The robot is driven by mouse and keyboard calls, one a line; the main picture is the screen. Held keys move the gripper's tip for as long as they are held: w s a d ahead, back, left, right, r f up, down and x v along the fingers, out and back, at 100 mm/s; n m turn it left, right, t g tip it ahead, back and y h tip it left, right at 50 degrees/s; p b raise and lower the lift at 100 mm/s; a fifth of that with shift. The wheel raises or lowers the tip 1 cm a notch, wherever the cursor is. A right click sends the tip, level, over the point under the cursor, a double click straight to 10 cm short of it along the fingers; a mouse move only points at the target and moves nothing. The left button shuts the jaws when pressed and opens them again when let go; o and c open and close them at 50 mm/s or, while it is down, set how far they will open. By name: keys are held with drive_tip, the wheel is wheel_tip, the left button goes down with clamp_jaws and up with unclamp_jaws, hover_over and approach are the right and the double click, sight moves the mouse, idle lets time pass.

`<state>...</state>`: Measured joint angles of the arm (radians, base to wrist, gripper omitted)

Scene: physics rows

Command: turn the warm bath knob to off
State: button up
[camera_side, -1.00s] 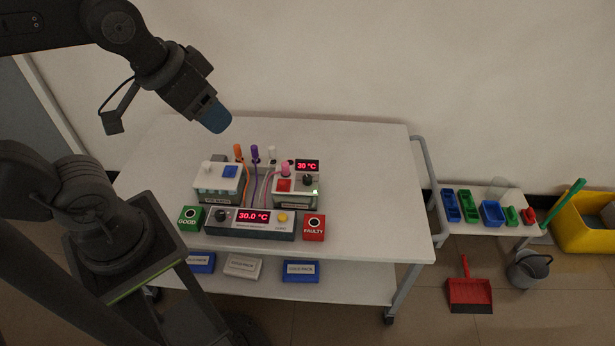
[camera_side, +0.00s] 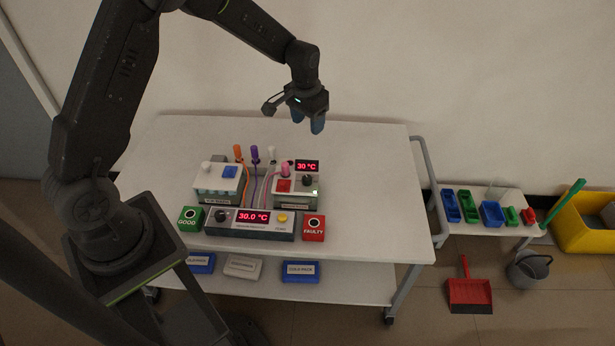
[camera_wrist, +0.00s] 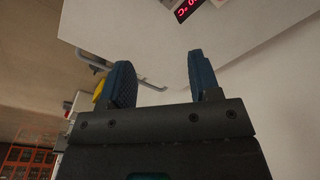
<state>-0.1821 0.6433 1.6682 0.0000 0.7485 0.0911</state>
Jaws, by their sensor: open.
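The box at the back right, which looks like the warm bath (camera_side: 296,196), has a red button, a pink-topped piece and a small black knob (camera_side: 307,180). Its red display (camera_side: 307,166) reads 30 °C. The knob's pointer is too small to read. My gripper (camera_side: 308,121) is open and empty, in the air above the back of the table, beyond the box in the picture. In the wrist view my gripper (camera_wrist: 161,70) shows two blue fingers apart with nothing between them. There a display (camera_wrist: 187,8) is partly visible at the top edge; the knob is not seen.
A front unit (camera_side: 250,230) has a 30.0 °C display, a black knob and a yellow button. Green GOOD (camera_side: 190,218) and red FAULTY (camera_side: 314,228) blocks flank it. A white box (camera_side: 219,184) with a blue button stands left. Orange, purple and white-topped probes stand between the boxes.

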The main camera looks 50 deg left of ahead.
drive_tip(key=g, duration=0.1)
approach(308, 177)
wheel_tip(308, 177, down, 10)
drive_tip(key=shift+s+a+r, duration=0.1)
drive_tip(key=shift+r, duration=0.05)
drive_tip(key=c, duration=0.9)
